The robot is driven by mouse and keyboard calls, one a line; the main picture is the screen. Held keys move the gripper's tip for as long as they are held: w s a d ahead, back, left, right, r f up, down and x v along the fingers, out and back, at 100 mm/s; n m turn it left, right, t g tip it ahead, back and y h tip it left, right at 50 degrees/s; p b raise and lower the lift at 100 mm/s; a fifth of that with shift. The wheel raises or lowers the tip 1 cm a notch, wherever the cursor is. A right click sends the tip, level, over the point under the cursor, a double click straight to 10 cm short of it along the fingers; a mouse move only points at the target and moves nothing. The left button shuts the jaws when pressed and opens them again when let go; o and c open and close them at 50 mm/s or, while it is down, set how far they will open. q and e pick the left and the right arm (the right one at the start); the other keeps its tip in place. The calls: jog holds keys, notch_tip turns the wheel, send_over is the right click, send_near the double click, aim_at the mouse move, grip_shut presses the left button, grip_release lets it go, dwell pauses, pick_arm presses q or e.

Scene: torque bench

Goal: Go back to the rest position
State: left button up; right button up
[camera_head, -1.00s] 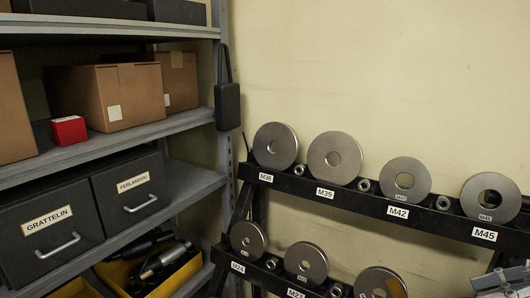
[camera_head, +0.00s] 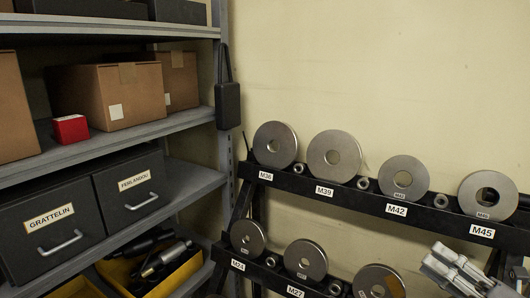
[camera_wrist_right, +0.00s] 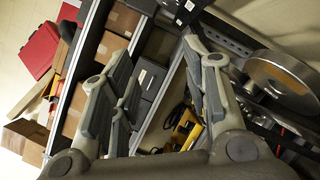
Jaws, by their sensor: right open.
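My right gripper (camera_head: 447,268) is at the lower right of the head view, in front of the washer rack. Its fingers point up and left. In the right wrist view my right gripper (camera_wrist_right: 158,55) has its two fingers well apart, with nothing between them. It holds nothing and touches nothing that I can see. My left gripper is not in view.
A black rack (camera_head: 335,194) with large steel washers and nuts, labelled M36 to M45 on top, stands along the wall. A grey shelf (camera_head: 125,140) at left holds cardboard boxes (camera_head: 130,95), a red box (camera_head: 70,129) and dark drawers (camera_head: 50,225).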

jog(key=s+d+f+m+g+h, duration=0.1)
jog(key=s+f+m+h, duration=0.1)
jog(key=f+m+h, duration=0.75)
jog(key=s+d+f+m+g+h, duration=0.1)
jog(key=s+f+m+h, duration=0.35)
jog(key=f+m, duration=0.8)
jog(key=s+a+f+m+g+y, duration=0.1)
jog(key=s+a+f+m+g, duration=0.35)
jog(key=s+a, duration=0.3)
jog(key=s+a+f+m+g+y, duration=0.2)
jog(key=s+a+f+m+g, duration=0.2)
jog(key=s+a+g, duration=0.3)
jog(key=s+f+b, duration=0.3)
jog(key=f+b, duration=0.2)
jog(key=f, duration=2.6)
pick_arm(q)
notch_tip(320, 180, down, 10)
jog(key=b, duration=0.5)
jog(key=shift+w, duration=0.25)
pick_arm(e)
jog(key=s+d+f, duration=0.1)
jog(key=s+f, duration=0.7)
jog(key=f, duration=0.3)
jog(key=s+d+f+g, duration=0.1)
jog(key=s+f, duration=0.8)
jog(key=f, duration=0.1)
jog(key=shift+d+f+h, duration=0.3)
jog(key=shift+d+f, duration=0.05)
jog(key=shift+d, duration=0.05)
